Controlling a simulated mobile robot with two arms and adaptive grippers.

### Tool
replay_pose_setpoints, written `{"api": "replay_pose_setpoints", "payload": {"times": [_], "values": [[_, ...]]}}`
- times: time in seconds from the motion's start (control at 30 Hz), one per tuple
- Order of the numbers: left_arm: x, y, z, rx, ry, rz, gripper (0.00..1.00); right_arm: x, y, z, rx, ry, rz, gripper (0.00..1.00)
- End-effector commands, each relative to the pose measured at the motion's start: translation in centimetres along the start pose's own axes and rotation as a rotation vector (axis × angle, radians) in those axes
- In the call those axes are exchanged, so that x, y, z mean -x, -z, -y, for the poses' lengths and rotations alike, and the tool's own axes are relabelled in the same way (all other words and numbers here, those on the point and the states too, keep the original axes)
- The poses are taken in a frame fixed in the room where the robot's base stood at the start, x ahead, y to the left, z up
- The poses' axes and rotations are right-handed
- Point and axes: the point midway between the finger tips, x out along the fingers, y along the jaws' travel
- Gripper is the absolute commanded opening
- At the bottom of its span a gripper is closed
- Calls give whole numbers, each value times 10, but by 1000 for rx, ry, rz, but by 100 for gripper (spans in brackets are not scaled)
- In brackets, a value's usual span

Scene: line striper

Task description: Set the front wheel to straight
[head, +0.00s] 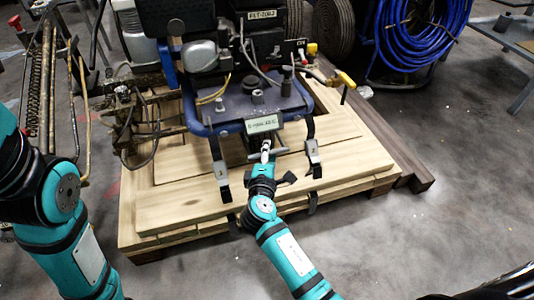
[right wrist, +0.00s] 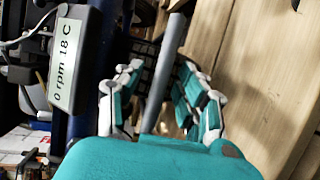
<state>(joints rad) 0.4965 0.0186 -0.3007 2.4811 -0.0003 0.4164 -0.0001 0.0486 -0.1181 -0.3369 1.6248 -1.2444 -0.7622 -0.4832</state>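The line striper (head: 245,95) stands on a wooden pallet, with a small display (head: 262,124) at its near edge. The display reads "0 rpm 18 C" in the right wrist view (right wrist: 66,62). Just below the display is a grey bar (head: 280,152). My right gripper (head: 264,165) is at this bar. In the right wrist view the grey bar (right wrist: 163,75) runs between the two spread fingers, with gaps on both sides. I cannot clearly make out the front wheel or its angle. My left arm is at the left; its gripper is outside the picture.
The wooden pallet (head: 180,210) carries the machine. Straps with buckles (head: 222,175) (head: 313,152) hang on both sides of my right gripper. A blue hose reel (head: 415,35) stands at the back right. The floor (head: 420,230) at the right is mostly clear.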

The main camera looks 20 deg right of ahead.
Motion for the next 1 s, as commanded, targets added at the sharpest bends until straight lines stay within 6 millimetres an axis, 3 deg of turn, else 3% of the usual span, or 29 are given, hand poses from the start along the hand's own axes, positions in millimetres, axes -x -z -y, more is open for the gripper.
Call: {"api": "replay_pose_setpoints", "payload": {"times": [0.17, 0.27, 0.7, 1.0], "values": [[0, -1, 0, -1, -1, 2, 40, 6, 0, 0, 0, 0, 0, 38], [0, 0, 0, -1, 0, 2, 40, 20, 0, 1, -1, 1, -1, 38], [0, 0, 0, 0, 0, 1, 40, 105, 0, 1, 0, 2, -1, 38], [0, 0, 0, 0, 0, 1, 40, 121, 0, 0, 0, 0, 0, 38]]}}
